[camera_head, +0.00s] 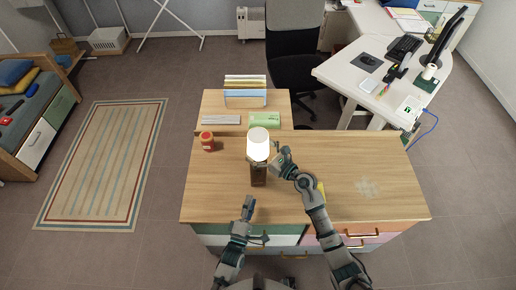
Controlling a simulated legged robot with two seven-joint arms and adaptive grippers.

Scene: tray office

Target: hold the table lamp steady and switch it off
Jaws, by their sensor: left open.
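The table lamp (258,146) stands upright on the wooden desk, with a glowing white shade above a dark brown base (258,175). My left gripper (257,220) is open and empty at the front edge of the desk, in front of the lamp and apart from it. My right gripper (278,154) is close beside the right side of the lamp, at about the height where shade meets base. I cannot tell whether it touches the lamp or how far its fingers are open. The lamp's switch cannot be made out.
On the desk (225,200), a red-brown jar (207,141) stands left of the lamp. A grey item (221,119), a green box (264,119) and a file holder (245,98) lie behind it. Something yellow is partly hidden by my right arm. The desk's right side is mostly clear.

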